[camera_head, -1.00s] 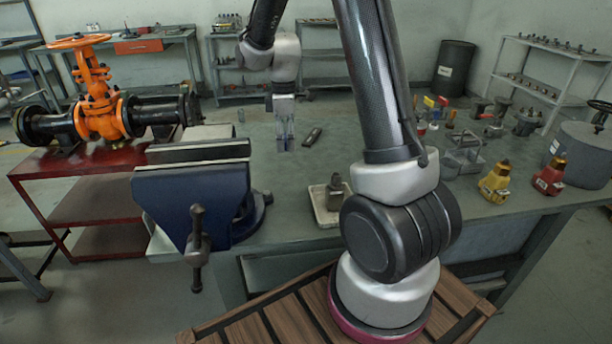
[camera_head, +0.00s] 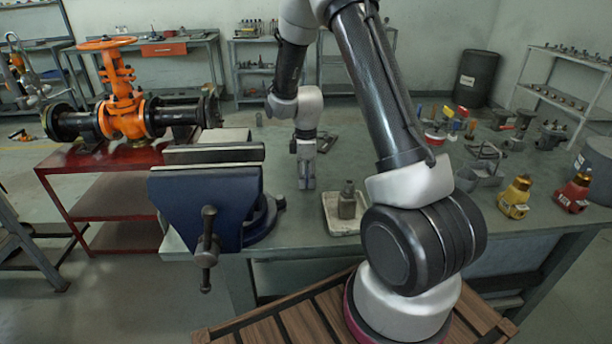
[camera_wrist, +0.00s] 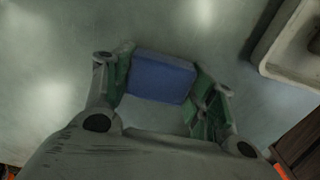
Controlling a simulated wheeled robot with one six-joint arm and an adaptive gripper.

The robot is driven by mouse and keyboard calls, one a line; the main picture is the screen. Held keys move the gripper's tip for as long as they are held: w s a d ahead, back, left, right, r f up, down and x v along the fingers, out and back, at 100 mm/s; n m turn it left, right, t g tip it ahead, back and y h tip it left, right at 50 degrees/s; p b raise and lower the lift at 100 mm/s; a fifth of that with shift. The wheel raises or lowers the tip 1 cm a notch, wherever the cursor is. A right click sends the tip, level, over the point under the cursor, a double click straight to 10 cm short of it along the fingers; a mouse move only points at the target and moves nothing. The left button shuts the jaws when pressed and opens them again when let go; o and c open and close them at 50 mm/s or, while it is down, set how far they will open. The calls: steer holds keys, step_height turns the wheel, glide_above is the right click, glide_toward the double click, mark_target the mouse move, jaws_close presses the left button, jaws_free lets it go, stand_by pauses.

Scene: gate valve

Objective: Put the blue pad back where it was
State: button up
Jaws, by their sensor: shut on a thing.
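The blue pad (camera_wrist: 160,77) shows in the wrist view as a flat blue block between the fingers of my gripper (camera_wrist: 163,84). The green-lined fingers are shut on its two sides. In the head view my gripper (camera_head: 306,182) points down over the green bench, between the blue vise and the white tray. The pad cannot be made out there. Whether the pad touches the bench top is hard to tell.
The blue vise (camera_head: 207,205) stands left of my gripper. A white tray (camera_head: 333,220) with a grey metal piece (camera_head: 347,203) is to the right; its edge (camera_wrist: 272,45) shows in the wrist view. Yellow (camera_head: 515,197) and red (camera_head: 573,193) valves stand farther right.

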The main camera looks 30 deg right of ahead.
steer(key=o, duration=1)
steer(key=shift+f, duration=0.1)
step_height(320, 180, up, 12)
steer(key=s+r+m+t, duration=0.2)
steer(key=s+r+m, duration=0.4)
steer(key=s+r, duration=0.7)
steer(key=s+r+m, duration=0.1)
steer(key=s+m, duration=0.1)
steer(key=s, duration=0.3)
steer(key=s+r+m+t, duration=0.1)
steer(key=s+r+m, duration=0.1)
steer(key=s, duration=0.3)
steer(key=s+r+m+t, duration=0.1)
steer(key=s+m, duration=0.2)
steer(key=s, duration=0.2)
steer(key=shift+s+a+r, duration=0.1)
steer(key=shift+s+r, duration=0.05)
steer(key=shift+s, duration=0.1)
